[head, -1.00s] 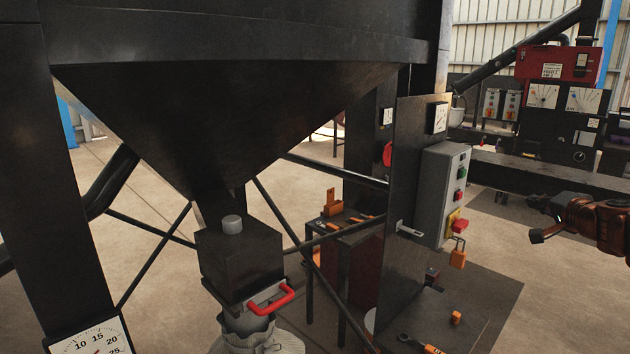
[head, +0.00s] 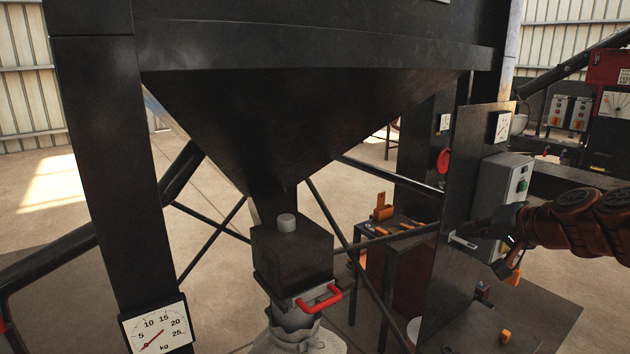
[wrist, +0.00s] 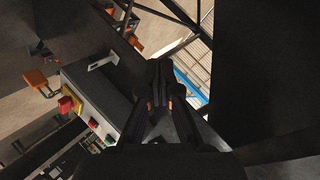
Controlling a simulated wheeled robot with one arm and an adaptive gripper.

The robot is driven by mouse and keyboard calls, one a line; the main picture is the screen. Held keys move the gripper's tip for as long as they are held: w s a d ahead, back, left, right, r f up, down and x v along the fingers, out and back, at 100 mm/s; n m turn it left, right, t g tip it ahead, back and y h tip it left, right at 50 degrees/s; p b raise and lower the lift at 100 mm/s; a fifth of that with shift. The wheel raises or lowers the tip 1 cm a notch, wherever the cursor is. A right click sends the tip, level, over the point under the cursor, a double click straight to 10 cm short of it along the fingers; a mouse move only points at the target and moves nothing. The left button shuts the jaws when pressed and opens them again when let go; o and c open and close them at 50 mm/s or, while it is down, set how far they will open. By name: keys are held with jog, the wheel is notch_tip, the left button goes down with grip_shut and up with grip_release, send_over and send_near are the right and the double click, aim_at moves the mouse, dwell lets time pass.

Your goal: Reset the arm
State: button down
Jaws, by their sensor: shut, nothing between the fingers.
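My gripper (head: 484,226) is in front of the black panel (head: 467,150) and overlaps the lower part of the grey control box (head: 493,180) in the head view. My brown arm reaches in from the right edge. In the wrist view my dark gripper fingers (wrist: 160,88) are together and empty. The control box (wrist: 97,95) lies just to their left there, with a yellow and red switch (wrist: 68,104) and coloured buttons. I cannot tell whether my gripper touches the box or panel.
A large black hopper (head: 290,110) fills the upper middle, above an outlet with a red handle (head: 320,299). A dial scale (head: 157,330) is at lower left. An orange padlock (head: 513,277) hangs under the box. A small table (head: 398,240) stands behind the braces.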

jog(key=s+a+f+n+g+p, duration=0.1)
jog(key=s+a+f+n+g, duration=0.1)
jog(key=s+a+f+g, duration=0.45)
jog(key=s+a+f+n+g, duration=0.1)
jog(key=s+a+f+n, duration=0.2)
jog(key=s+a, duration=0.75)
jog(key=s+d+f+g+h, duration=0.1)
jog(key=s+f+g+h, duration=0.1)
jog(key=s, duration=0.8)
jog(key=s+d+f+g+h+p, duration=0.1)
jog(key=s+f, duration=0.4)
jog(key=s, duration=0.6)
jog(key=shift+d+n+g+h+p, duration=0.3)
jog(key=shift+d+g+h, duration=0.5)
jog(key=shift+g, duration=0.45)
